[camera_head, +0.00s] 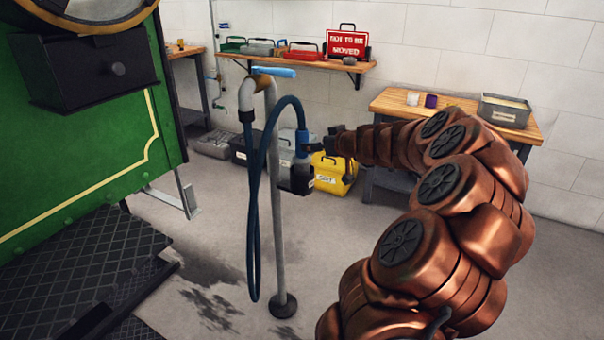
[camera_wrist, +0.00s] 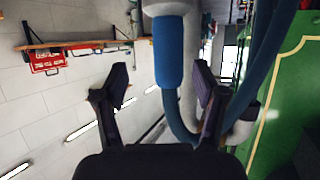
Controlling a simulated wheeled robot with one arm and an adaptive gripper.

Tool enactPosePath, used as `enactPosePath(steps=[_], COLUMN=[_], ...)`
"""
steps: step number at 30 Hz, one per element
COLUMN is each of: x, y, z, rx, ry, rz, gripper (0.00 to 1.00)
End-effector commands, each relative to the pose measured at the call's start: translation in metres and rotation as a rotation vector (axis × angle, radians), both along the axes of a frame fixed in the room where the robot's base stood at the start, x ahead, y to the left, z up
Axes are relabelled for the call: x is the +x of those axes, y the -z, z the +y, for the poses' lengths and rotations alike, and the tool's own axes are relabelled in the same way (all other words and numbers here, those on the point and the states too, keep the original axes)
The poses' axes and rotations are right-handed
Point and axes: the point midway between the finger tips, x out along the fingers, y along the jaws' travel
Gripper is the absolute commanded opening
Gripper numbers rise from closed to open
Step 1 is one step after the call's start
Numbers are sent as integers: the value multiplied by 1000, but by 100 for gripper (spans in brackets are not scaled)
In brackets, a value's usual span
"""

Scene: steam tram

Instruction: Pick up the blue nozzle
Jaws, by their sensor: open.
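The blue nozzle (camera_head: 302,138) is at the end of a dark blue hose (camera_head: 254,220) that arches over beside a grey standpipe (camera_head: 272,180). My gripper (camera_head: 312,147) is at the nozzle's right side in the head view. In the wrist view my gripper (camera_wrist: 160,76) is open. The blue nozzle (camera_wrist: 168,52) shows in the gap between its two dark fingertips, with clear space on both sides. A pale grey part adjoins the nozzle at the top of that picture. Whether the nozzle lies between the fingers in depth, I cannot tell.
The standpipe has a light blue handle (camera_head: 274,72) on top. A green tram body (camera_head: 80,130) stands at left. A yellow case (camera_head: 334,174) and other boxes stand behind. A wooden table (camera_head: 400,104) is at right.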

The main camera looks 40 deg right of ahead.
Motion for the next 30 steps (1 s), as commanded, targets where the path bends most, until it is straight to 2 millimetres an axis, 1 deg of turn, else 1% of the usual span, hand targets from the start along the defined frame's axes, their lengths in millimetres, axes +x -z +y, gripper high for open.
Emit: enactPosePath(steps=[1,8,13,18,21,28,29,30], x=[6,24,47,60,64,64,64,64], y=[2,7,16,21,22,22,22,22], z=[1,2,5,1,0,0,0,0], rx=[-1,0,2,1,1,1,1,1], ry=[-4,-7,-8,-6,-5,-5,-5,-5], rz=[1,2,5,2,1,1,1,1], gripper=[70,70,70,70,70,70,68,64])
